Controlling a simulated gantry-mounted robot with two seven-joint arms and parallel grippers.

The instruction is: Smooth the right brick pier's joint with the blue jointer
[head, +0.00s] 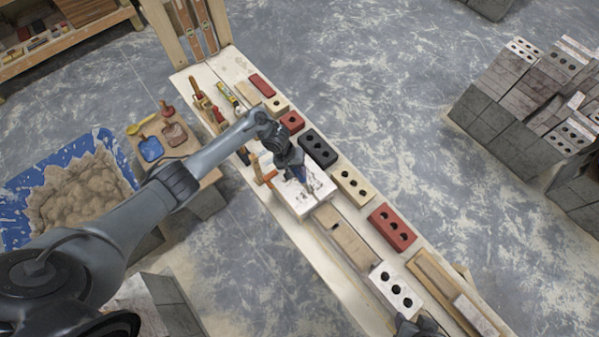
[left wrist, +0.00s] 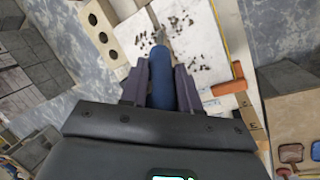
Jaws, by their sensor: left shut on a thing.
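My left gripper (head: 297,172) is shut on the blue jointer, low over a white slab (head: 309,203) on the long bench. The jointer's blue handle (left wrist: 161,78) shows between the fingers (left wrist: 160,90) in the left wrist view, its thin metal end pointing away over the slab. Dark crumbs are scattered on the slab (left wrist: 205,45). I cannot tell whether the tip touches it. I cannot single out the right brick pier; single bricks stand along the bench, among them a cream one (head: 352,185) and a red one (head: 391,228). A dark part at the bottom edge may be my right gripper (head: 415,326).
The bench (head: 290,235) also holds a black brick (head: 318,148), a white brick (head: 396,287) and hand tools. A blue tub (head: 18,205) of mortar stands left, beside a small tool table (head: 185,150). Grey block stacks (head: 505,135) stand right, with open floor between.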

